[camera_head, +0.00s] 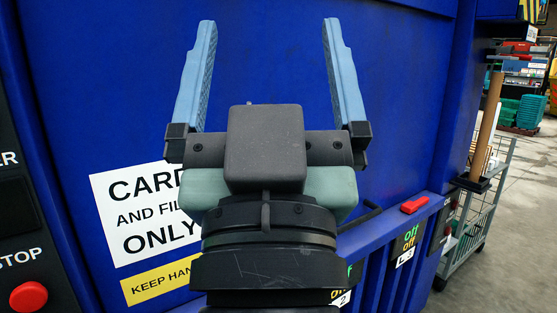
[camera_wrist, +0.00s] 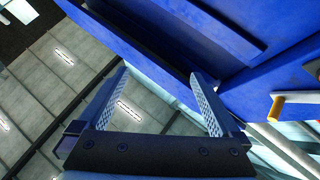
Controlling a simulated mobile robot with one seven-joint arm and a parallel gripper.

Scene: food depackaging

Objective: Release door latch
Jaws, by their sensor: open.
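A large blue machine with a flat front panel (camera_head: 410,90) fills most of the head view. My gripper (camera_head: 270,24) is open and empty in front of that panel, fingers pointing up. A red piece (camera_head: 414,204) sits on a blue ledge right of my gripper, with a black bar (camera_head: 360,220) beside it. I cannot tell whether either is the door latch. In the wrist view my open gripper (camera_wrist: 158,76) has nothing between its fingers. An orange grip (camera_wrist: 277,108) on a pale bar shows at the right, apart from the fingers; I cannot tell what it belongs to.
A white "CARD AND FILM ONLY" sign (camera_head: 135,215) is on the panel, partly hidden by my arm. A red stop button (camera_head: 28,296) is at lower left. A wire trolley (camera_head: 480,215) with a brown tube stands at right, beside open floor (camera_head: 510,250).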

